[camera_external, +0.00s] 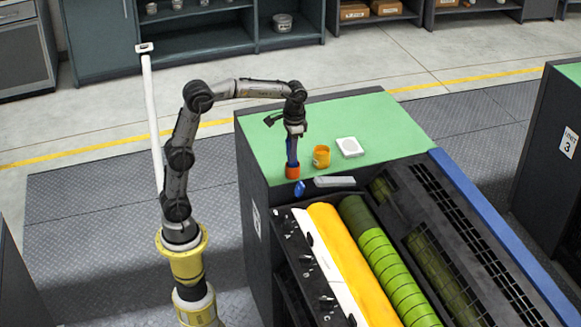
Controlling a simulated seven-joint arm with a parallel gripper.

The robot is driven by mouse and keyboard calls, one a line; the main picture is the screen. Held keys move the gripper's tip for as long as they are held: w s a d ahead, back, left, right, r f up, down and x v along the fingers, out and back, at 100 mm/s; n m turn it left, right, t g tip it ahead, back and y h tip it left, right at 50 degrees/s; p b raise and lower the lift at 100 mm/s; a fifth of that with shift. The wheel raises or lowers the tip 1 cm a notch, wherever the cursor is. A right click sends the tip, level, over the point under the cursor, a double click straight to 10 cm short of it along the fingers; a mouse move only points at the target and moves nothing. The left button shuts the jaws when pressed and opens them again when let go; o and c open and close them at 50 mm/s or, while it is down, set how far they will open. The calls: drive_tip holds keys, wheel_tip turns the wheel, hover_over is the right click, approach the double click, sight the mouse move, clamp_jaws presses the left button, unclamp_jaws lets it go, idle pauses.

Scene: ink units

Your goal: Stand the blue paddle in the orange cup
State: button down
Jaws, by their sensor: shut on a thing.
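The fingertips are small and dark here.
The green top (385,125) is clear at the back right.

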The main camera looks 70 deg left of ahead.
drive_tip(key=shift+f, duration=0.4)
drive_tip(key=c, duration=0.6)
unclamp_jaws()
drive_tip(key=r, duration=1.2)
drive_tip(key=shift+w+d+r, duration=0.2)
drive_tip(key=shift+w+d, duration=0.15)
drive_tip(key=shift+d, duration=0.05)
drive_tip(key=shift+r, duration=0.7)
